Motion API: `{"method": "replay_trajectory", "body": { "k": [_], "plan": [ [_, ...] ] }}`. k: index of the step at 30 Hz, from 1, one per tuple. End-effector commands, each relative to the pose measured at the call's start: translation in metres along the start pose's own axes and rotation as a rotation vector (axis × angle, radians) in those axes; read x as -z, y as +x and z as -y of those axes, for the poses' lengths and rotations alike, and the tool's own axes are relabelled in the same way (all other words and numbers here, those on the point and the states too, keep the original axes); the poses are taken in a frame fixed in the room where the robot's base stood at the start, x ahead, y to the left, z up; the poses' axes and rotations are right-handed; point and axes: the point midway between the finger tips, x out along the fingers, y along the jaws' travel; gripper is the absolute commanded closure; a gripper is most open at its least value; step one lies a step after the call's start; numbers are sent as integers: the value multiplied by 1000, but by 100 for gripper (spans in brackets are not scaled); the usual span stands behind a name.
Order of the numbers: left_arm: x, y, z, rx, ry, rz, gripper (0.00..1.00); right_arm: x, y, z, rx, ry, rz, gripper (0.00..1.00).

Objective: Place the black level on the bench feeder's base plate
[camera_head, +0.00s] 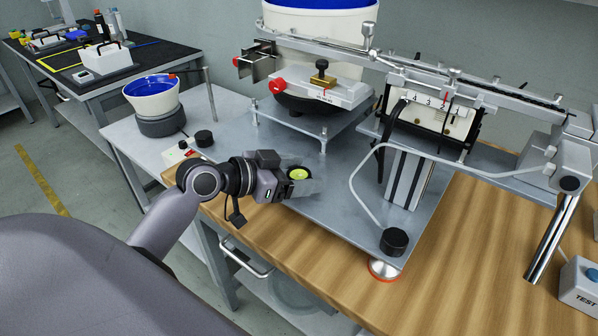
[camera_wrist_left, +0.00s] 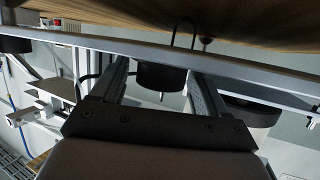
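The black level (camera_head: 298,173) shows in the head view as a small dark round body with a yellow-green top, between the fingers of my left gripper (camera_head: 300,182). The gripper comes in from the left and appears shut on it, over the near left part of the bench feeder's grey base plate (camera_head: 330,215). In the left wrist view, a black round body, probably the level (camera_wrist_left: 162,77), is between the two fingers of the gripper (camera_wrist_left: 162,72). The fingers partly hide the level, and I cannot tell whether it touches the plate. My right gripper is not in view.
A black knob (camera_head: 395,241) stands at the plate's near corner. A bent grey tube (camera_head: 358,185) and the feeder's upright (camera_head: 408,178) rise to the right. A blue-lined bowl (camera_head: 152,97) stands at the left.

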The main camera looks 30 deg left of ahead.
Motion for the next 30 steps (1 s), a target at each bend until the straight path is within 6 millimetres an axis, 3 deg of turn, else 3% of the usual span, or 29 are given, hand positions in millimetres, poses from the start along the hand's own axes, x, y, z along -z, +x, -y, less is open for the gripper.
{"method": "replay_trajectory", "body": {
  "k": [13, 30],
  "plan": [
    [2, -7, 1, 1, 0, 1, 21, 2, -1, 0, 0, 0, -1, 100],
    [2, -94, 0, 0, 1, 3, 21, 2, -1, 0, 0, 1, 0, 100]
  ]
}}
